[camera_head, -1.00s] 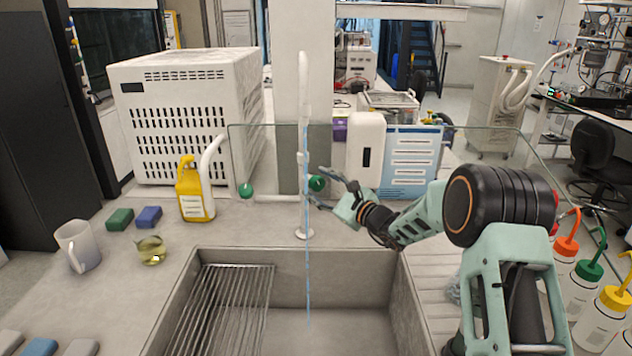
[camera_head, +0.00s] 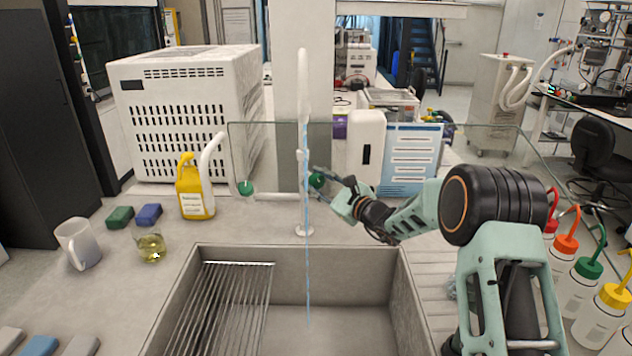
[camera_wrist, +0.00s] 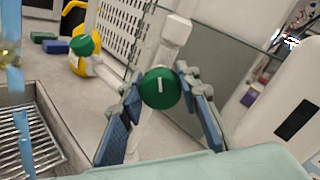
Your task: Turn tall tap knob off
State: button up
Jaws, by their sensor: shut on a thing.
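The tall white tap (camera_head: 303,90) rises behind the sink, and a thin blue stream of water (camera_head: 308,260) falls from it into the basin. Its right green knob (camera_head: 317,180) lies between the fingers of my gripper (camera_head: 322,184), which is shut on it. In the wrist view, this round green knob (camera_wrist: 161,88) faces me with a short white mark, and the blue-padded fingers of my gripper (camera_wrist: 160,108) stand on both sides of it. A second green knob (camera_head: 245,188) is on the tap's left; it also shows in the wrist view (camera_wrist: 82,44).
The sink (camera_head: 345,280) holds a wire rack (camera_head: 225,310) on its left. A yellow bottle (camera_head: 193,190), a mug (camera_head: 77,243) and sponges (camera_head: 120,217) stand left. A glass screen (camera_head: 470,150) and white dispenser (camera_head: 365,150) are behind. Wash bottles (camera_head: 580,280) line the right.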

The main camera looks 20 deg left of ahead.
jog(key=shift+w+f+m+b, duration=0.1)
jog(key=shift+f+m+b, duration=0.05)
jog(key=shift+m+b, duration=0.65)
jog(key=shift+r+m, duration=0.2)
jog(key=shift+m, duration=1.5)
jog(key=o, duration=1.2)
jog(key=shift+d, duration=0.1)
jog(key=v, duration=0.7)
jog(key=shift+d, duration=0.15)
